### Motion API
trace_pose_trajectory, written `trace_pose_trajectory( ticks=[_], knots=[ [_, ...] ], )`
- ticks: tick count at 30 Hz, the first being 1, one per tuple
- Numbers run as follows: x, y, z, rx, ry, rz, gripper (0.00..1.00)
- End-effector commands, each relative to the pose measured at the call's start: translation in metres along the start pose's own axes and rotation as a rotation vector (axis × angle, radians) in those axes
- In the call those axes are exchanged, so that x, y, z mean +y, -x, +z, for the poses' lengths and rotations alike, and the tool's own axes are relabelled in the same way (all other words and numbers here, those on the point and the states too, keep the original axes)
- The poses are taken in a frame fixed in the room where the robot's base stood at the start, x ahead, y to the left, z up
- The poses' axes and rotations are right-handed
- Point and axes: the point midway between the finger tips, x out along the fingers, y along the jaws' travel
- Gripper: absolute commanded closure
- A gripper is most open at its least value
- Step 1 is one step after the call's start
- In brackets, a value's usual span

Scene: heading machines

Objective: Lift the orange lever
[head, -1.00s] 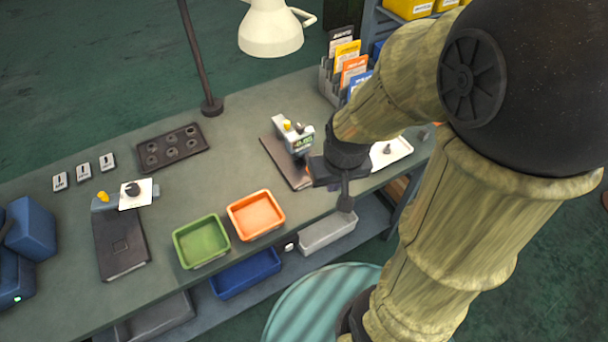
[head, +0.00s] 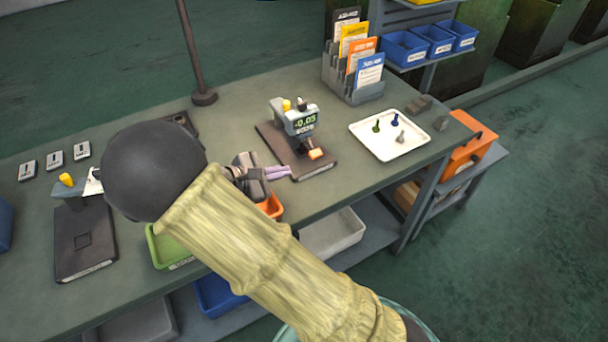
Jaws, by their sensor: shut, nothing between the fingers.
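The gauge stands on a dark base plate (head: 312,170) on the workbench. My gripper (head: 288,171) is just left of the lever, over the front of the plate, with its purple-grey fingers pointing right. The fingers are shut and empty, with a small gap between them and the lever. My arm hides part of the bench to the left.
A white tray (head: 412,150) with several small pegs lies to the right. A card rack (head: 350,88) stands behind. An orange bin (head: 270,206) and a green bin (head: 160,258) are partly hidden by my arm. A second device (head: 75,195) stands at left.

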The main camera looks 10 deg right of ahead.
Motion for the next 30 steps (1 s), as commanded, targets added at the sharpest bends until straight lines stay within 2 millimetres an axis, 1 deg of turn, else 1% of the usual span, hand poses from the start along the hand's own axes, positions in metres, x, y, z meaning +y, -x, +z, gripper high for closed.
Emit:
trace_pose_trajectory(
  ticks=[1, 3, 12, 16, 20, 23, 30],
  knots=[
    [0.004, 0.004, -0.009, -0.023, 0.019, 0.044, 1.0],
    [0.009, 0.009, -0.011, -0.041, 0.034, 0.076, 1.0],
    [0.011, 0.01, -0.009, -0.044, 0.036, 0.081, 1.0],
    [0.011, 0.006, -0.009, -0.044, 0.035, 0.079, 1.0],
    [0.012, -0.006, -0.008, -0.046, 0.035, 0.078, 1.0],
    [0.012, -0.021, -0.007, -0.046, 0.036, 0.076, 1.0],
    [0.015, -0.063, -0.005, -0.047, 0.036, 0.076, 1.0]
  ],
)
